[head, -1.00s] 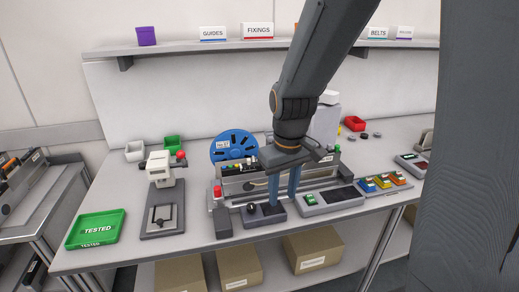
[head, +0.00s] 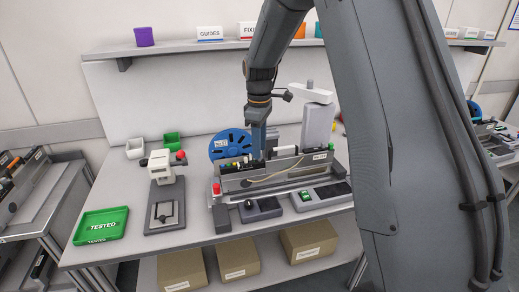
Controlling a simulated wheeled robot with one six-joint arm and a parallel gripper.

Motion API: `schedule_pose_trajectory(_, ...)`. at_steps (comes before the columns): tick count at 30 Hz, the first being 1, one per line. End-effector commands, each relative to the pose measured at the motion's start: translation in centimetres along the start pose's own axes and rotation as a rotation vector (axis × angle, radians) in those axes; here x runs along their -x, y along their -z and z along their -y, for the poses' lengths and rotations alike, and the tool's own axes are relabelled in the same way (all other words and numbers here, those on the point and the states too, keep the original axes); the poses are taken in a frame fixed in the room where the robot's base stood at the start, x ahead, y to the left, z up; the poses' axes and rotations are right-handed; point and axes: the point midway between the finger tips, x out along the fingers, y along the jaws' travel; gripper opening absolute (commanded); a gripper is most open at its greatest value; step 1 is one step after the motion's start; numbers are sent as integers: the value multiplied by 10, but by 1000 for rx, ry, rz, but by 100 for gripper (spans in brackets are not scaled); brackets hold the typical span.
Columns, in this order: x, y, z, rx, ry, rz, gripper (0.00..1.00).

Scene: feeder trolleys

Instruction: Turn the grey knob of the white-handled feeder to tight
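A long grey feeder (head: 275,181) lies across the bench in front of the blue reel. Several small knobs or parts, yellow, green, white and dark, sit near its left top. A whitish block (head: 285,151) shows on its upper edge, but I cannot tell whether it is the white handle. The grey knob cannot be made out for certain. My gripper (head: 258,155) points down at the feeder's upper back edge, just right of the reel. Its blue fingers overlap in this view, so their gap and any contact are hidden.
A blue reel (head: 228,144) stands behind the feeder. A white-topped press (head: 165,185) and a green tray (head: 101,226) stand to the left. A grey post (head: 317,125) rises behind on the right. My arm hides the right part of the bench.

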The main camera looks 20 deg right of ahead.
Motion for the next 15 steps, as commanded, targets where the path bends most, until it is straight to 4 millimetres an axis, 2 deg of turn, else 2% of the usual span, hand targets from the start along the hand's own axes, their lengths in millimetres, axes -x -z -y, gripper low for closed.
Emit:
schedule_pose_trajectory(6,-21,0,0,-1,0,0,35)
schedule_pose_trajectory(15,-25,0,0,-1,-1,-1,35)
